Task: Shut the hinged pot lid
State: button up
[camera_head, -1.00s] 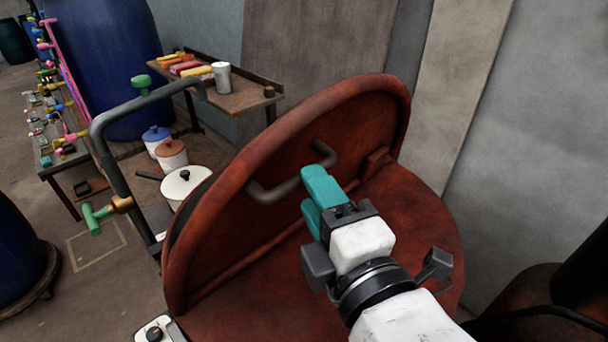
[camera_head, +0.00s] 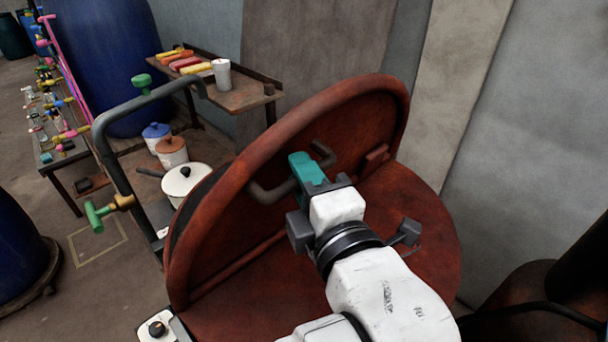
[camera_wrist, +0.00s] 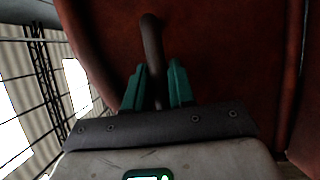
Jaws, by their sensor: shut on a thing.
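The rust-red hinged pot lid (camera_head: 350,122) stands raised and tilted on edge across the round rust-red top of the pot (camera_head: 428,225). A dark bent bar handle (camera_head: 265,192) is fixed to the lid face turned toward me. My gripper (camera_head: 303,165), with teal fingers, is shut on this handle. In the wrist view, my gripper (camera_wrist: 156,82) has one finger on each side of the dark handle (camera_wrist: 153,45), in front of the red lid (camera_wrist: 215,40). Part of the handle is hidden behind the fingers in the head view.
A grey bent pipe (camera_head: 112,165) with a green-handled valve (camera_head: 103,211) stands left of the lid. A white lidded pot (camera_head: 184,184) sits behind it. A wooden shelf (camera_head: 240,96) is at the back. A grey wall panel (camera_head: 535,130) closes the right side.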

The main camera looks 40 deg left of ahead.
grip_shut()
jog(key=shift+a, duration=0.1)
